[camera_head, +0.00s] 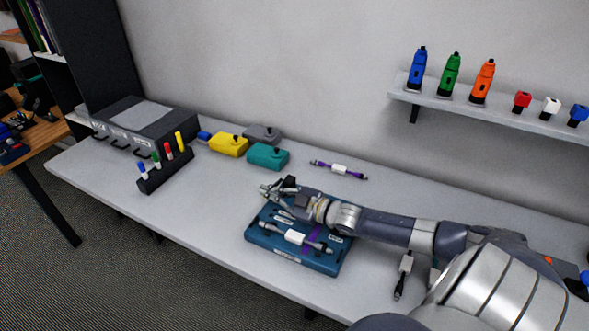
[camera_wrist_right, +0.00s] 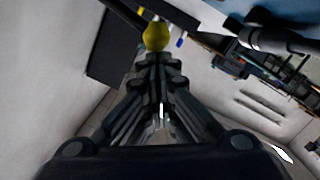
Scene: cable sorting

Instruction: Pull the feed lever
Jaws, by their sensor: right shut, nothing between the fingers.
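My right gripper (camera_head: 275,193) is over the far left part of the blue tray (camera_head: 258,237), its fingers shut with nothing held. In the right wrist view the closed fingers (camera_wrist_right: 160,58) point toward a rounded yellow thing (camera_wrist_right: 157,36) just past their tips; I cannot tell what it is or whether they touch. I cannot make out a part that is clearly the feed lever. The grey box machine (camera_head: 146,121) at the back left has several dark handles along its front, well away from the gripper. My left gripper is not in view.
A cable with a white block (camera_head: 294,237) lies on the tray. Yellow (camera_head: 228,145), teal (camera_head: 268,157) and grey boxes stand behind, left of the gripper. A marker holder (camera_head: 163,176) stands left. Another cable (camera_head: 339,170) lies behind. The table between holder and tray is clear.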

